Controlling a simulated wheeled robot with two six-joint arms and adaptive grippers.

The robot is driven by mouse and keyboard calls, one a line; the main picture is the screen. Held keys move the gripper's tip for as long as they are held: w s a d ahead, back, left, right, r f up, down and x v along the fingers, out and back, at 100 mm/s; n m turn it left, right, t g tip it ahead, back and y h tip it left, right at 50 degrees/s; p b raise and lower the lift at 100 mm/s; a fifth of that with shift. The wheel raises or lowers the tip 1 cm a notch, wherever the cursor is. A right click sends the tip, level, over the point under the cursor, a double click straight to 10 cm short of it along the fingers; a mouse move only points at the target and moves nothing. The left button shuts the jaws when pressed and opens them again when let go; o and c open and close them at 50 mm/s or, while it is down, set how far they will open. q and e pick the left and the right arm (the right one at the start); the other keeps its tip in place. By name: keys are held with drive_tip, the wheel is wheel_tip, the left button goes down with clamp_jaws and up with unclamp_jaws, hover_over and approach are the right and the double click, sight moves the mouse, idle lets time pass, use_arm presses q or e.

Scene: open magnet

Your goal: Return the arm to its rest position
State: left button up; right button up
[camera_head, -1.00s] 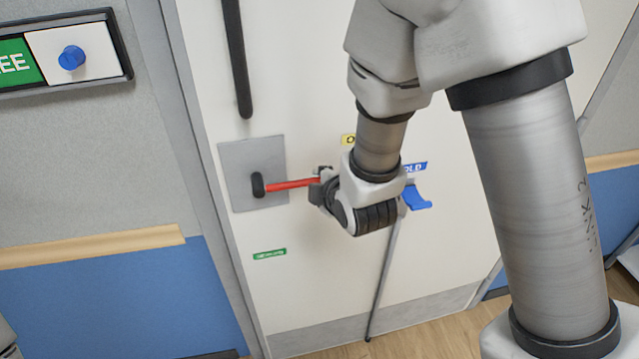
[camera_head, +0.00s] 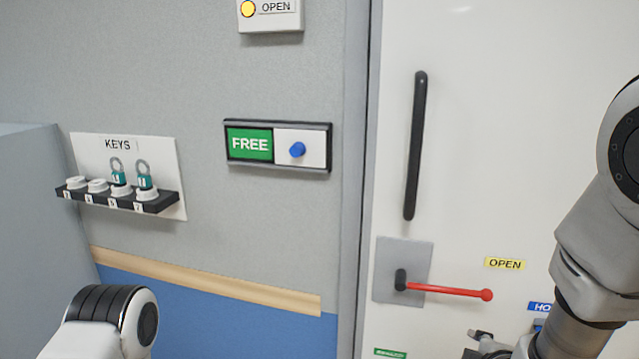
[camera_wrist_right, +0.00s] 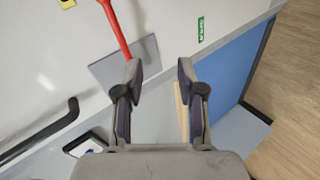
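My right arm comes in at the right of the head view. Its gripper (camera_head: 490,347) is partly cut off at the bottom edge, below the red lever (camera_head: 450,291) on the white door. In the right wrist view my right gripper (camera_wrist_right: 160,70) is open with nothing between its fingers. The red lever (camera_wrist_right: 115,28) shows there beyond the left finger; whether they touch cannot be told. Part of my left arm shows at the bottom left of the head view, and its gripper is out of view.
The white door (camera_head: 500,130) has a black vertical handle (camera_head: 415,145). On the wall are a sliding FREE sign (camera_head: 249,144) with a blue knob (camera_head: 297,150), and a KEYS rack (camera_head: 150,200) with teal padlocks. A yellow lamp (camera_head: 248,8) is by OPEN.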

drive_tip(key=s+f+g, duration=0.2)
drive_tip(key=s+f, duration=0.2)
drive_tip(key=f, duration=0.4)
drive_tip(key=s+f+m+g+b, duration=0.15)
drive_tip(key=s+f, duration=0.25)
drive_tip(key=f, duration=0.4)
drive_tip(key=s+f+g+p, duration=0.1)
drive_tip(key=s+f+g, duration=0.2)
drive_tip(key=s+f, duration=0.3)
drive_tip(key=s+a+f+m+g+y, duration=0.1)
drive_tip(key=s+f+m+g, duration=0.3)
drive_tip(key=s+f+m, duration=0.7)
drive_tip(key=shift+s+m+g+y+b, duration=0.4)
drive_tip(key=shift+s+m+y, duration=0.25)
drive_tip(key=shift+m, duration=0.2)
drive_tip(key=shift+f, duration=0.1)
